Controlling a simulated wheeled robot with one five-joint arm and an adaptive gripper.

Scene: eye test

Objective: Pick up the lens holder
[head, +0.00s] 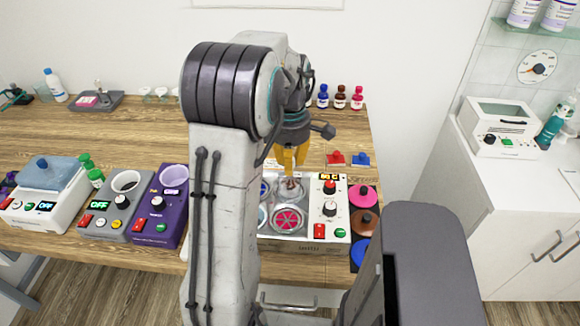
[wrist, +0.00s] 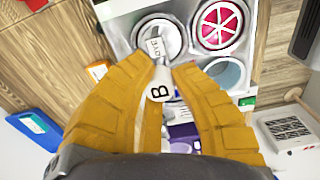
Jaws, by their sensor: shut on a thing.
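My gripper (head: 290,158) has yellow fingers and points down over the back of a white machine (head: 333,243) with round wells. In the wrist view the fingertips (wrist: 158,68) close around a small pale piece with a rounded end marked "B" (wrist: 159,91). It appears to be the lens holder, though its full shape is hidden between the fingers. Its far end overlaps a round well (wrist: 157,30) in the machine; I cannot tell whether it touches it. A red spoked disc (head: 287,219) sits in another well.
A purple device (head: 160,207), a grey device (head: 116,205) and a white device with a blue lid (head: 43,190) stand left on the wooden table. Pink (head: 363,195), brown and blue round lids lie right of the machine. Small bottles (head: 340,97) line the back.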

